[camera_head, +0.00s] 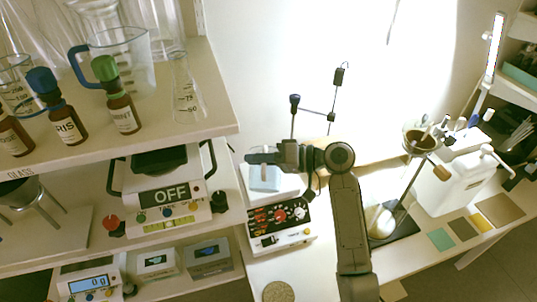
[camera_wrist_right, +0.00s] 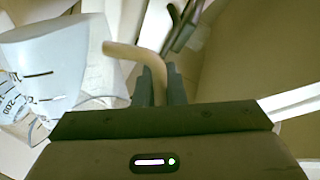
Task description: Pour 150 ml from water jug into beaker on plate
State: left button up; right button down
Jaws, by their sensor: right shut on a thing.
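My right gripper (camera_head: 262,157) is above the hot plate with a red knob (camera_head: 282,216). In the right wrist view its fingers (camera_wrist_right: 160,88) are shut on a pale bent handle (camera_wrist_right: 128,50). A bluish, clear vessel with black graduation marks and a "200" (camera_wrist_right: 48,68) is close beside the handle; I take it as the water jug. In the head view a pale, clear vessel (camera_head: 264,180) shows just under the gripper, over the plate's top. The gripper partly hides it, and I cannot tell whether it is the jug or the beaker. My left gripper is out of view.
A shelf at the left holds a blue-handled measuring jug (camera_head: 128,62), a flask (camera_head: 186,95) and dropper bottles (camera_head: 122,108). A balance reading OFF (camera_head: 168,192) is below.

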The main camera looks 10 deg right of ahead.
aim_at(257, 182)
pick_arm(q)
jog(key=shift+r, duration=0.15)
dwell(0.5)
